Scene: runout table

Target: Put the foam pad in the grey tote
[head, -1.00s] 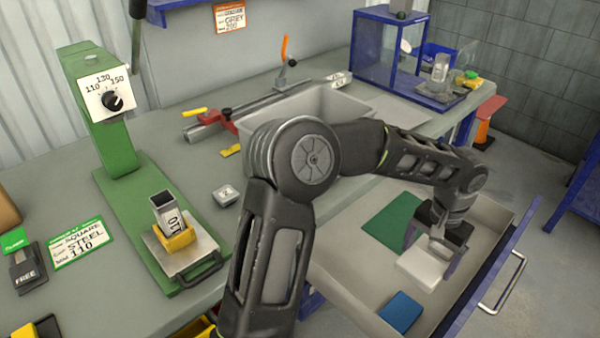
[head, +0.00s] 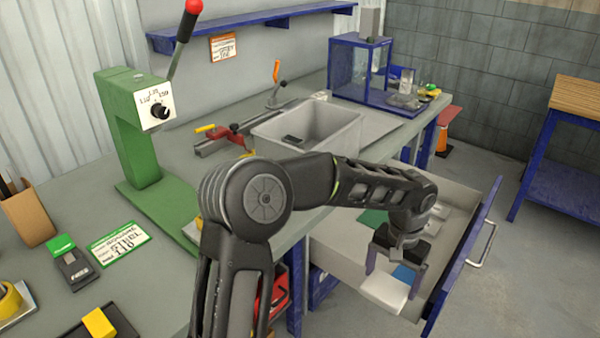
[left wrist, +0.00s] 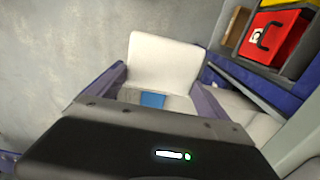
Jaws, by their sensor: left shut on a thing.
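The foam pad (head: 384,292) is a white, flat block. My left gripper (head: 392,277) is shut on it and holds it at the near part of the open drawer, apparently raised above the drawer floor. In the left wrist view the pad (left wrist: 165,62) shows pale between the two fingers. The grey tote (head: 345,139) stands on the bench to the left of and beyond the gripper, open at the top, with a small dark item inside. My right gripper is in neither view.
A red clamp (head: 232,141) lies left of the tote. A green press (head: 135,130) stands on the bench at left. A blue-framed case (head: 358,70) stands behind the tote.

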